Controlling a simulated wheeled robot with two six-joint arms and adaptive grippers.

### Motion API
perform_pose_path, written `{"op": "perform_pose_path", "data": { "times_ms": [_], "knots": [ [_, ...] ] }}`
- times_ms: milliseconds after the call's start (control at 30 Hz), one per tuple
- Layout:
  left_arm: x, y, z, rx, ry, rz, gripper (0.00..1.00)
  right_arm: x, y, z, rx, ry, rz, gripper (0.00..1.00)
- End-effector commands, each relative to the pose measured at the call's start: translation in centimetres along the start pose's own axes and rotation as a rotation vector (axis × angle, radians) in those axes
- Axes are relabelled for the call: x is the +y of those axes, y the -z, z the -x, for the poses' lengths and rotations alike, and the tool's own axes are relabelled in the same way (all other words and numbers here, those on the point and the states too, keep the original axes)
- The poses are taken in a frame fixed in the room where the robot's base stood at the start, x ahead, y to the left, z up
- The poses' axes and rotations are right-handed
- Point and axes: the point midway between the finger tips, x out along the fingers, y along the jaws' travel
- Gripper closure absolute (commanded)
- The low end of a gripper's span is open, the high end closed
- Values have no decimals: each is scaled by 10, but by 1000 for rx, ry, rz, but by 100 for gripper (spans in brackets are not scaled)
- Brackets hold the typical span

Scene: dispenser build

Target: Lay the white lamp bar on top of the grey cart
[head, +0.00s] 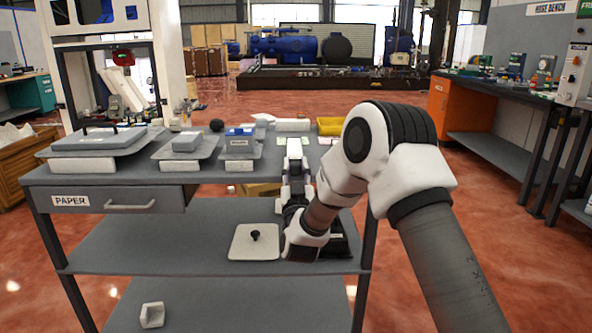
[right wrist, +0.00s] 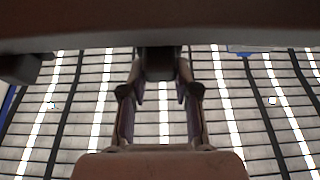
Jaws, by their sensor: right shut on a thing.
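The grey cart (head: 40,175) stands in front of me, with a drawer labelled PAPER and lower shelves. My right gripper (head: 293,150) shows at the cart's front, right of its middle, pointing up and away from me. The right wrist view shows its two fingers (right wrist: 160,85) closed on a small dark block under a broad bar (right wrist: 160,28). This bar is in shadow and seems to be the white lamp bar, seen from below against the ceiling lights. In the head view a white block (head: 293,125) shows just past the fingertips; I cannot tell whether it is the same thing. My left gripper is out of view.
Grey plates (head: 95,140) on white blocks fill the cart's left top. A blue-topped piece (head: 240,132) and a yellow tray (head: 330,126) are farther right. A pale plate with a black knob (head: 255,250) lies on the middle shelf. A white machine frame (head: 170,50) stands behind.

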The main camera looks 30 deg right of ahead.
Motion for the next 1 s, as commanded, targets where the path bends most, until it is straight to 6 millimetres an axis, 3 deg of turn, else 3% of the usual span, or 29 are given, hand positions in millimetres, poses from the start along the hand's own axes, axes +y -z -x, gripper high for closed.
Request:
{"op": "perform_pose_path", "data": {
  "times_ms": [267,300,367,1000],
  "knots": [
    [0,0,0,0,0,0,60,0,0,-1,1,0,0,100],
    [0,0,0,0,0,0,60,0,0,-1,2,0,0,59],
    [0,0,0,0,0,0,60,0,0,-1,1,0,0,40],
    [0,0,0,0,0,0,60,0,-1,-1,0,0,0,40]
  ]
}}
